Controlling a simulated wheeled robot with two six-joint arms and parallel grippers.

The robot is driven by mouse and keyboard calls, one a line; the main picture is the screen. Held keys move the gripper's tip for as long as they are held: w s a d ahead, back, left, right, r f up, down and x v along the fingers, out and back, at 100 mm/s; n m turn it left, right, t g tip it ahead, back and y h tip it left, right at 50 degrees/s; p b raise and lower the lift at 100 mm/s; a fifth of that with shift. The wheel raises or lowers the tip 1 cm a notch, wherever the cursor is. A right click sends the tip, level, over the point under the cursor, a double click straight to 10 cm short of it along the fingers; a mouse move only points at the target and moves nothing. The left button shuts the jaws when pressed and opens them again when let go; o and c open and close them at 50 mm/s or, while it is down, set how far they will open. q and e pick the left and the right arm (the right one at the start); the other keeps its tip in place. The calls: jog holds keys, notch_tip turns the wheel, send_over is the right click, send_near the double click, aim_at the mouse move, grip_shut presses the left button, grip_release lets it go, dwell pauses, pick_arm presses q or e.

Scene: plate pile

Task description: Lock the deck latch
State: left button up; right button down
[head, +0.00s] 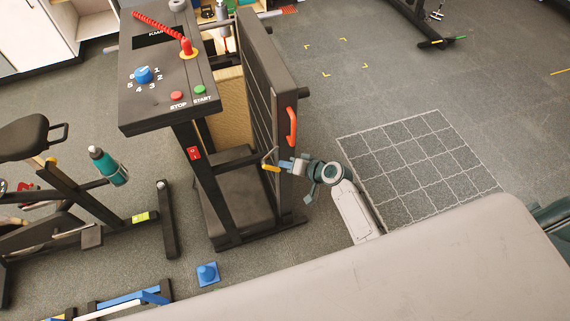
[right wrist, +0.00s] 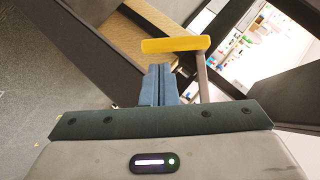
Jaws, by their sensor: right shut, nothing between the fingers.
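The deck latch (head: 270,168) is a yellow-gripped lever on a grey rod, on the side of the folded-up treadmill deck (head: 268,75). It also shows in the right wrist view (right wrist: 174,44), with its yellow grip lying crosswise just beyond my fingertips. My right gripper (head: 286,165) is shut with nothing in it, its blue fingers (right wrist: 159,82) pointing at the yellow grip. I cannot tell whether the fingertips touch it. My left gripper is not in view.
The treadmill console (head: 160,70) has a blue dial, red and green buttons and a red cord. A red-orange handle (head: 291,126) sits on the deck above the latch. An exercise bike (head: 50,180) is at left. Floor at right is open.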

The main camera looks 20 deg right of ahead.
jog(key=shift+a+f, duration=0.35)
jog(key=shift+a, duration=0.05)
